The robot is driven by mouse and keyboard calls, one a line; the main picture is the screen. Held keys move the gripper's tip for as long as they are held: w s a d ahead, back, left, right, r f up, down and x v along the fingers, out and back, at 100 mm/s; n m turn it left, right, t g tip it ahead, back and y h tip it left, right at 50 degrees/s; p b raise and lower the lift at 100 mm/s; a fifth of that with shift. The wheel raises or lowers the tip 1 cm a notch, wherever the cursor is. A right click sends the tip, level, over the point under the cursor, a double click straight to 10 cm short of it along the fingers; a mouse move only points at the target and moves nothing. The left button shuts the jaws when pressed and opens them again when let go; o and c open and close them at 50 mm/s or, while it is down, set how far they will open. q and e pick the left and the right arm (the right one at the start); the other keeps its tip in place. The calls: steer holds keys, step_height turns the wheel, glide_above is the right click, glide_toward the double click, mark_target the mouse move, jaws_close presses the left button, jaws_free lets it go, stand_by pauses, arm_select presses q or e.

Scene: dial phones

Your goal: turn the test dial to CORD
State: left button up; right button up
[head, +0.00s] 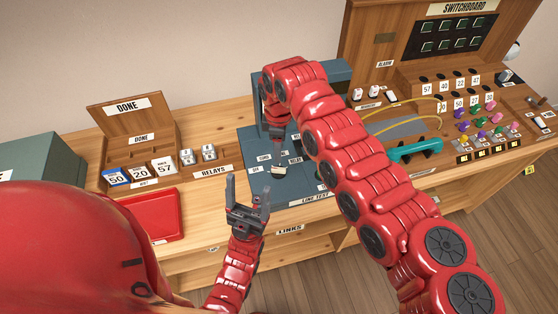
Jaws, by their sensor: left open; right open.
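My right arm reaches in from the right and bends down over the panel. My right gripper (277,132) points down above the dial in the picture, and its fingertips are partly hard to make out. Part of the panel is hidden behind my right arm.
A wooden box marked DONE (140,125) with number cards and relays stands left. A red tray (150,217) lies in front of it. The switchboard (390,55) with coloured plugs and a teal handset (414,150) is at the right. The table's front edge is just below the panel.

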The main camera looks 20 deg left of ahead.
mark_target(279, 168)
step_height(279, 168, down, 8)
steer(key=shift+s+a+r+p, duration=0.1)
steer(key=shift+s+p, duration=0.05)
steer(key=shift+p, duration=0.5)
steer(key=shift+f, duration=0.5)
jaws_close()
